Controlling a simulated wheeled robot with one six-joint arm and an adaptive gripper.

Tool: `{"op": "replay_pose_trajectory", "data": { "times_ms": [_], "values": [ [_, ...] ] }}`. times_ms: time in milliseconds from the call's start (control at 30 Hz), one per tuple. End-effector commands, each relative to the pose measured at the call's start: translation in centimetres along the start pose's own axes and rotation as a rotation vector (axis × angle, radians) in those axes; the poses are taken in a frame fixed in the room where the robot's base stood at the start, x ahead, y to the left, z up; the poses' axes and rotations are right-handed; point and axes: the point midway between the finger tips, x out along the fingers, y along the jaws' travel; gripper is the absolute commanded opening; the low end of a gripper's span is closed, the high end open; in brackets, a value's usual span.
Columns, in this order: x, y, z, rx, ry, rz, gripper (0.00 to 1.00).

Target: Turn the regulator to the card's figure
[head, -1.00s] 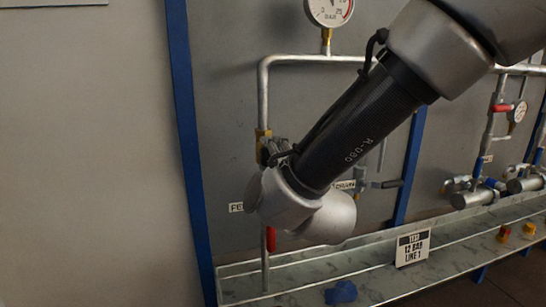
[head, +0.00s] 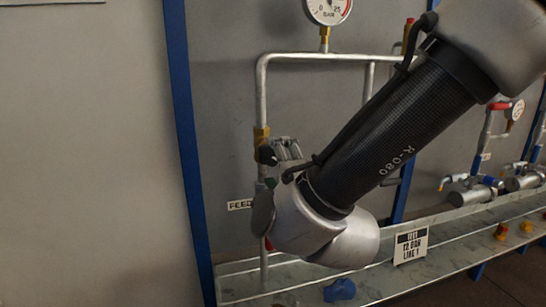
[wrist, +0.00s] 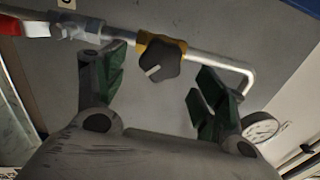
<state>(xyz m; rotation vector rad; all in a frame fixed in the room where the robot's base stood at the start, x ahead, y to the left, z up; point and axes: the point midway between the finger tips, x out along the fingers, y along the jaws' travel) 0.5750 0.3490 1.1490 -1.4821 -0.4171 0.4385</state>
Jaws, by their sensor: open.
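The regulator has a black knob (wrist: 162,62) with a pale pointer mark on a brass body, and it sits between my open fingers in the wrist view. In the head view its brass body (head: 261,138) is on the left vertical pipe. My gripper (wrist: 160,72) is open, with green pads on either side of the knob and gaps showing. In the head view my gripper (head: 284,152) is beside the regulator, partly hidden by my wrist. The card (head: 410,245) reads "TEST 12 BAR LINE 1". The pressure gauge (head: 327,8) is cut off at the top; its needle cannot be read.
A metal pipe (head: 310,56) runs from the regulator up and across below the gauge. A red valve handle (wrist: 36,29) is at the wrist view's left. A trough (head: 235,283) below holds a blue object (head: 340,290). More valves (head: 475,191) stand at right.

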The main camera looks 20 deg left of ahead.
Motion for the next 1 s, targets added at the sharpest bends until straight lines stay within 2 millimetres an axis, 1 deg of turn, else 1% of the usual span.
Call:
{"op": "replay_pose_trajectory", "data": {
  "times_ms": [33, 100, 200, 300, 467, 733, 800, 867, 967, 1000],
  "values": [
    [-1.2, 0.0, 0.2, 0.000, -0.006, 0.001, 0.71],
    [-2.8, -0.1, 0.1, -0.001, -0.005, 0.000, 0.71],
    [-4.6, 0.0, 0.1, -0.001, -0.004, 0.000, 0.71],
    [-5.8, 0.0, 0.1, 0.000, -0.003, 0.001, 0.71],
    [-6.7, 0.0, 0.0, 0.000, -0.001, 0.000, 0.71],
    [-6.7, 0.0, 0.0, -0.002, 0.000, 0.000, 0.71],
    [-6.7, 0.1, 0.0, -0.026, -0.001, 0.003, 0.71],
    [-6.7, 1.2, 0.6, -0.078, -0.028, 0.048, 0.71],
    [-7.1, 4.5, 3.3, -0.221, -0.166, 0.178, 0.71],
    [-7.6, 6.3, 4.8, -0.303, -0.255, 0.242, 0.71]
  ]
}}
